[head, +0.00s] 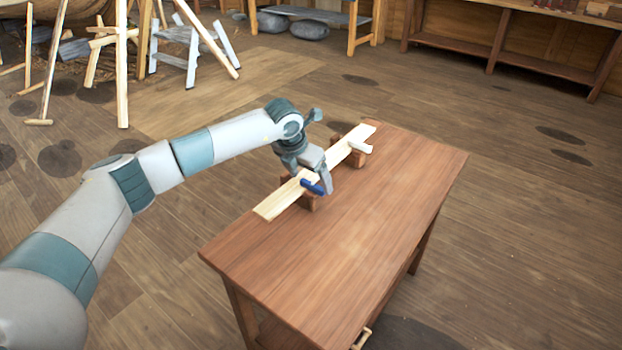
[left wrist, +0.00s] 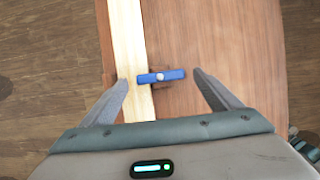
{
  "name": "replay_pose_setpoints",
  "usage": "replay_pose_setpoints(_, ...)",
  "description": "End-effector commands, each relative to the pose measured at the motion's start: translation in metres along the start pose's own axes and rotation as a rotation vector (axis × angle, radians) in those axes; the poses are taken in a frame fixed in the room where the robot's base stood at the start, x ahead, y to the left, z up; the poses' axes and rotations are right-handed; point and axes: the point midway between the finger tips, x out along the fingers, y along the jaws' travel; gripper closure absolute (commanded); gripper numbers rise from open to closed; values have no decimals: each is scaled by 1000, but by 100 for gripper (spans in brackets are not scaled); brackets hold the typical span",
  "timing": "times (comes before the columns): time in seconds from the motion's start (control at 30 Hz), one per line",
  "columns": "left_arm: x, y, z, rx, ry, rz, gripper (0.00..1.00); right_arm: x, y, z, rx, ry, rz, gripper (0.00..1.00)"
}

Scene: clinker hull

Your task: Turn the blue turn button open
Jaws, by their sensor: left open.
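The blue turn button (head: 313,187) sits on a brown block at the near part of a pale plank on the table. In the left wrist view the blue turn button (left wrist: 161,76) lies crosswise, its left end over the plank's edge, with a pale pivot in its middle. A white turn button (head: 360,147) is farther along the same plank (head: 269,208). My left gripper (head: 316,188) is at the blue button. In the left wrist view its open fingers (left wrist: 163,90) stand apart on either side of the button, touching neither end. My right gripper is not in view.
The wooden table (head: 350,250) is mostly bare to the right of the plank. A white sawhorse (head: 190,50) and wooden props stand at the back left. A long bench (head: 510,55) is at the back right. Open floor surrounds the table.

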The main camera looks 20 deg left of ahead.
Motion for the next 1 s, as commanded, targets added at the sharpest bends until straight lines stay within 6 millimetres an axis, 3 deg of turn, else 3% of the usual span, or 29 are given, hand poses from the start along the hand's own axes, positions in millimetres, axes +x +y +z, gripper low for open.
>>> replay_pose_setpoints(0.2, 16, 0, 0, 1, 0, 1, 16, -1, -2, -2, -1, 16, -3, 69)
replay_pose_setpoints(0.53, 19, 0, 0, 1, -1, 1, 16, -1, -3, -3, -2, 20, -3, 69)
replay_pose_setpoints(0.57, 19, 0, 0, 1, -1, 1, 18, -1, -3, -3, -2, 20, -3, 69)
replay_pose_setpoints(0.73, 18, 0, 0, 1, -1, 1, 57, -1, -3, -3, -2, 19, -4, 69)
replay_pose_setpoints(1.0, 19, 0, 0, 10, -1, -3, 57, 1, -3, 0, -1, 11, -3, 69)
